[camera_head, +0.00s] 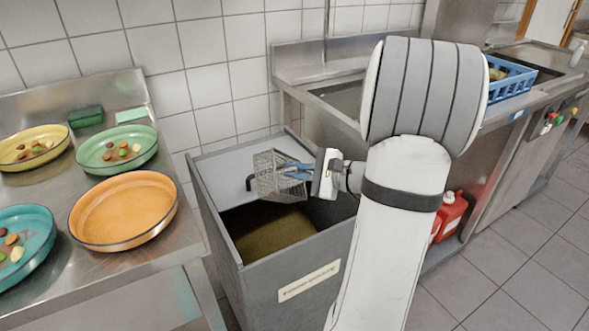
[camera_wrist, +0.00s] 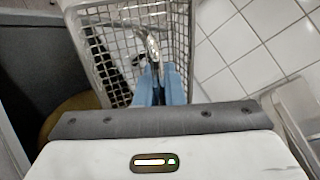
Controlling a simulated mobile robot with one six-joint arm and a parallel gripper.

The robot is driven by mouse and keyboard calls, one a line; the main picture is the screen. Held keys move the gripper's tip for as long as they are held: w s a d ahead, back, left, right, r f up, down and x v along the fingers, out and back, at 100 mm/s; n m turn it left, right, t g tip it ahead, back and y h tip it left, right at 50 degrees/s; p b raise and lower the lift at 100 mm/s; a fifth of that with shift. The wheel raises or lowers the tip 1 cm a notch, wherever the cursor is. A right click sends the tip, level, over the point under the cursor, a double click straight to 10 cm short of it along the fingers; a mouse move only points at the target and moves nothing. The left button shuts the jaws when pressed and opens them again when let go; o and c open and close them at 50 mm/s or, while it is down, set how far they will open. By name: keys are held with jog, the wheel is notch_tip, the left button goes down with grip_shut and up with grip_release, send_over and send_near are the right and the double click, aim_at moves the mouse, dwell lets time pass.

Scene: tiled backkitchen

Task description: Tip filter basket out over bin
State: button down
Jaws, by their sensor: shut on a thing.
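The filter basket (camera_head: 268,176) is a grey wire-mesh basket, held above the bin's opening and tilted on its side in the head view. It also shows in the wrist view (camera_wrist: 180,35), ahead of the fingers. My gripper (camera_head: 300,171) is shut on the basket's handle, with blue fingers that also show in the wrist view (camera_wrist: 158,85). The bin (camera_head: 232,278) is a grey box with a label on its front and an open top. Brownish matter lies inside it. Whether anything is in the basket cannot be told.
A steel counter at left holds an orange plate (camera_head: 124,212), a green plate (camera_head: 116,150), a yellow plate (camera_head: 35,146) and a teal plate (camera_head: 22,236). A steel sink unit (camera_head: 330,75) stands behind, with a blue crate (camera_head: 511,80) on it. Red canisters (camera_head: 452,214) stand below.

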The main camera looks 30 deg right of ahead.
jog(key=g+h+p, duration=0.3)
jog(key=p, duration=0.7)
jog(key=w+a+n+g+h+p, duration=0.1)
jog(key=g+h+p, duration=0.2)
jog(key=p, duration=0.7)
jog(key=a+g+h+p, duration=0.1)
jog(key=g+h+p, duration=0.2)
jog(key=p, duration=0.7)
jog(key=shift+w+f+n+g+p, duration=0.3)
jog(key=shift+w+f+g+p, duration=0.1)
jog(key=shift+g, duration=0.2)
jog(key=w+p+v, duration=0.1)
jog(key=p+v, duration=0.4)
jog(key=v, duration=0.1)
jog(key=shift+r, duration=0.25)
